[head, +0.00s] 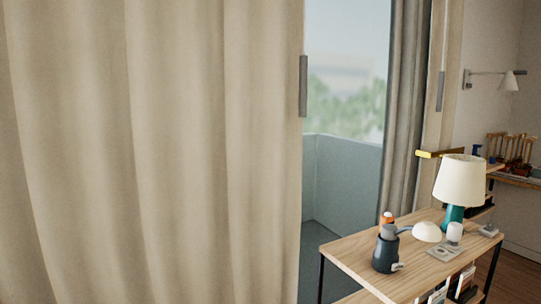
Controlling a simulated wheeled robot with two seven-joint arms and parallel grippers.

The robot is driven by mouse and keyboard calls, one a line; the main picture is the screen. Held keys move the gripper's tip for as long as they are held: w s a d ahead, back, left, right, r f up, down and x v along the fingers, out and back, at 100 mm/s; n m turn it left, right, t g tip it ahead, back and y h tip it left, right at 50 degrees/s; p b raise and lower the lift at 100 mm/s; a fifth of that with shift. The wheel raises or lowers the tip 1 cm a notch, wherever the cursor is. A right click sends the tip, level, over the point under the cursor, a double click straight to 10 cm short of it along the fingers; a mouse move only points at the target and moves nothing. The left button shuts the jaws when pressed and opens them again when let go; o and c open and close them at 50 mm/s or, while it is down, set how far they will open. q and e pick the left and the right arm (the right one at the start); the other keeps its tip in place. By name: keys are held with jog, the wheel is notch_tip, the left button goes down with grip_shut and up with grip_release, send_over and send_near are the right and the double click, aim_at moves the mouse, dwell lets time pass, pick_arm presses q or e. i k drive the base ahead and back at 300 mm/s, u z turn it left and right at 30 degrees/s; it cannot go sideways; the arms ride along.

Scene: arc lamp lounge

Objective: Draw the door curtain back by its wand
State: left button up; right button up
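A large beige door curtain (170,150) fills the left and middle of the head view, hanging in soft folds. A grey wand grip (303,86) hangs upright at its right edge. A darker, narrow curtain (403,110) hangs bunched on the right of the opening. A second grey grip (440,91) hangs on a thin pale rod in front of the light wood strip beside it. Between the curtains, the opening shows a pale balcony wall (340,178) and blurred greenery. Neither of my grippers is in view. The top and bottom of the beige curtain are cut off.
A wooden side table (350,255) stands at the lower right, near the opening. It holds a cream-shaded lamp (461,181), a dark kettle-like pot (386,250) and small items. A wall lamp (508,81) and a cluttered shelf (515,180) are farther right.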

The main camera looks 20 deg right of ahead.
aim_at(265, 59)
jog(key=u, duration=1.05)
jog(key=k, duration=0.15)
jog(key=z, duration=1.8)
jog(key=i, duration=1.2)
jog(key=u, duration=0.2)
